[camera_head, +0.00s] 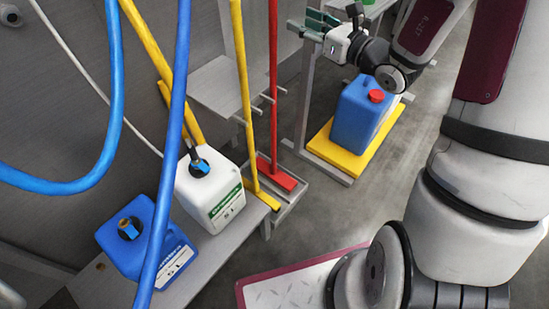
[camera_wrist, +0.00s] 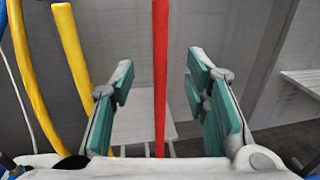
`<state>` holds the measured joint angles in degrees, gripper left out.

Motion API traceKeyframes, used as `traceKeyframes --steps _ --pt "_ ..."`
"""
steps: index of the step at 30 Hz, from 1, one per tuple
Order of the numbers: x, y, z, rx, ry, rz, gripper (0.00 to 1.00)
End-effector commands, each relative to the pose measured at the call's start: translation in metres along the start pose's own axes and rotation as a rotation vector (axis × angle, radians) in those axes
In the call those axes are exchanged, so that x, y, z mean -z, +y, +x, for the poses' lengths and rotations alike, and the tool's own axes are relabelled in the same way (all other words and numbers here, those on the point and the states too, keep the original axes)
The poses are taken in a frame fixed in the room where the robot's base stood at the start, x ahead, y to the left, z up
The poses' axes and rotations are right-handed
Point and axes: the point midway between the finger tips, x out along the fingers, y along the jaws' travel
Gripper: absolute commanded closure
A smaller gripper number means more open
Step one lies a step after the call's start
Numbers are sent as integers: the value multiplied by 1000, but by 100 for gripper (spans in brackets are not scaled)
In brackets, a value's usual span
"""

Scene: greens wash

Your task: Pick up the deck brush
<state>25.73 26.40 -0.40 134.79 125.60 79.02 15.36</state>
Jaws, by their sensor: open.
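A long red handle (camera_head: 273,75) stands nearly upright at a rack, with a red brush head (camera_head: 277,174) at its foot; I take this as the deck brush. A yellow-handled tool (camera_head: 244,90) with a yellow head (camera_head: 262,194) stands just left of it. My gripper (camera_head: 312,25) is open and empty, its green-padded fingers pointing toward the red handle from the right, apart from it in the head view. In the wrist view the red handle (camera_wrist: 160,60) shows upright in the gap between the open fingers (camera_wrist: 160,82). The brush head is out of the wrist view.
A blue canister (camera_head: 360,115) with a red cap stands on a yellow platform (camera_head: 322,148) below my wrist. A white canister (camera_head: 213,197) and a blue one (camera_head: 128,250) stand on a bench at left. Blue hoses (camera_head: 178,130) hang in the left foreground.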

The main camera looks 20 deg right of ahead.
Motion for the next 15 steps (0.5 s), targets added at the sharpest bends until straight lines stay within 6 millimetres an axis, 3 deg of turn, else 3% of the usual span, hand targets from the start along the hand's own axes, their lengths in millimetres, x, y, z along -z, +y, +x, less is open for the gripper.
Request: traceKeyframes --steps 6,15 --pt "2 2 42 -5 0 -1 58" --pt "1 1 66 -4 1 -1 58"
